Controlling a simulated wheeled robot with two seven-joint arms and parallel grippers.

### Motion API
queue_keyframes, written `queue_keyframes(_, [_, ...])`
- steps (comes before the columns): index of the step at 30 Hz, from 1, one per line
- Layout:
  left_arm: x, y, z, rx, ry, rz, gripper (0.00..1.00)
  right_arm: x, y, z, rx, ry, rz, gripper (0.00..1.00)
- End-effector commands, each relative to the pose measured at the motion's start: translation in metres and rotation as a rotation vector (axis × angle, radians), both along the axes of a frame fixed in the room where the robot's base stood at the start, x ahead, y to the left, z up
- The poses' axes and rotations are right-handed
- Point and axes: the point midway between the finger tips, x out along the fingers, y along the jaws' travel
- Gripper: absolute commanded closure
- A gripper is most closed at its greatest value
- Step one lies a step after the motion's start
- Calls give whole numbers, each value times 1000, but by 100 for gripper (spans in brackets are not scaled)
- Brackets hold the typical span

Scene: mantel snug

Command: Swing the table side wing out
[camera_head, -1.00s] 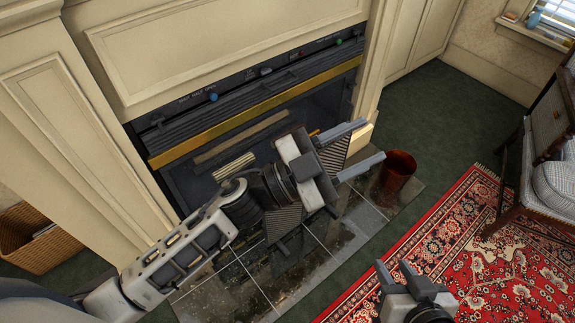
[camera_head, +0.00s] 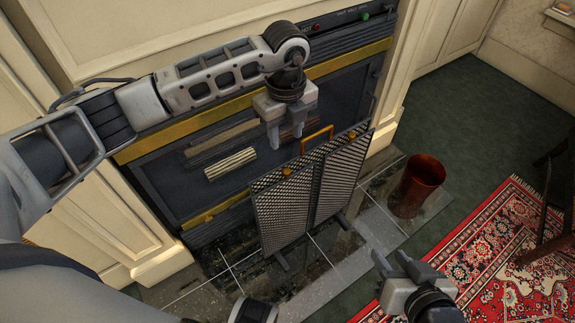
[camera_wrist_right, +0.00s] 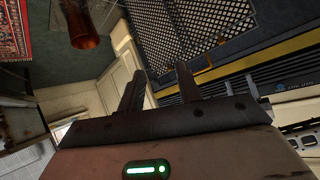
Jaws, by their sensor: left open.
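No table shows; the hinged thing in view is a dark mesh fire screen standing before the fireplace. In the head view its left panel (camera_head: 283,212) and right panel (camera_head: 341,175) meet at a slight angle. A brass loop handle (camera_head: 317,138) rises at the top, with small brass knobs on the panels. My left gripper (camera_head: 287,138) points down, open and empty, just left of the handle and above the left panel; contact cannot be told. My right gripper (camera_head: 393,260) is open and empty, low and right of the screen. The right wrist view shows its parted fingers (camera_wrist_right: 158,90) and the mesh (camera_wrist_right: 185,35).
A copper-red bucket (camera_head: 422,185) stands on the tiled hearth (camera_head: 350,262) right of the screen. The fireplace with its brass bar (camera_head: 350,60) is close behind. A red patterned rug (camera_head: 490,235) and a dark chair lie at the right. Green carpet is free between.

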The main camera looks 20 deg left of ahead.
Motion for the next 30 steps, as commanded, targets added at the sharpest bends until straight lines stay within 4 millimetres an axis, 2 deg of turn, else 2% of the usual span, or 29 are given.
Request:
queue_keyframes(1, [-1, 0, -15, 0, 4, 0, 59, 0, 1, -6, 0, 7, 4, 66])
queue_keyframes(9, [-1, -1, -74, -3, 3, -3, 59, 3, 6, -28, 2, 43, 23, 66])
queue_keyframes(15, [0, -1, -105, -4, 2, -2, 59, 6, 8, -22, 17, -3, 22, 66])
queue_keyframes(21, [0, -1, -117, -4, 0, -3, 59, 8, 9, -15, 26, -29, 19, 66])
queue_keyframes(29, [0, -1, -118, -4, 0, -4, 59, 6, 10, -15, 26, -28, 23, 66])
queue_keyframes(30, [0, -1, -118, -4, 0, -4, 61, 6, 10, -16, 27, -28, 24, 66])
